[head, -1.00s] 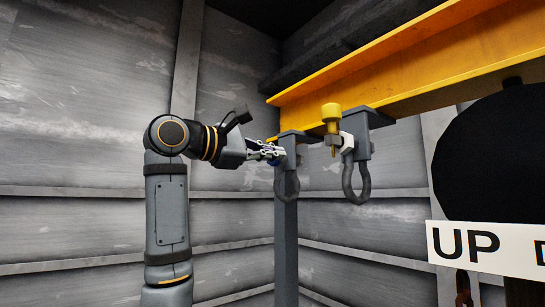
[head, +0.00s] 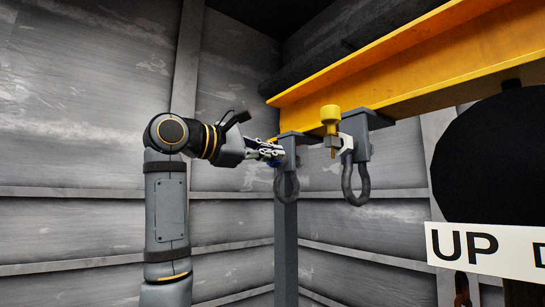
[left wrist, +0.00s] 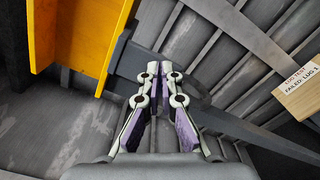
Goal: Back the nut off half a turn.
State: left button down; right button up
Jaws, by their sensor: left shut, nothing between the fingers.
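My left gripper (head: 282,153) is shut and empty, beside the left grey lug (head: 289,182) under the yellow beam. In the left wrist view its closed fingertips (left wrist: 166,68) meet in front of a grey bar, with nothing visible between them. A dark blue patch shows at the fingers in the head view; I cannot tell whether it is the finger pads or a separate part. A pale, nut-like block (head: 346,142) sits at the right lug (head: 361,165), beside a yellow-capped fitting (head: 331,114), apart from my gripper. No nut shows clearly at my fingertips. My right gripper is out of view.
The yellow beam (head: 420,75) runs above the lugs. A grey post (head: 286,250) stands below the left lug. A large dark disc (head: 490,155) and a white "UP" sign (head: 490,244) are at the right.

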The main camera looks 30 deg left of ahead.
pick_arm(q)
jog(key=shift+w+a+r, duration=0.2)
jog(key=shift+a+r, duration=0.35)
jog(key=shift+r, duration=0.2)
jog(key=shift+r+p, duration=0.1)
jog(key=shift+p, duration=0.25)
jog(key=b+v, duration=0.1)
jog(key=v, duration=0.2)
jog(key=b+v, duration=0.1)
jog(key=v, duration=0.2)
jog(key=shift+r, duration=0.2)
jog(key=shift+w, duration=0.1)
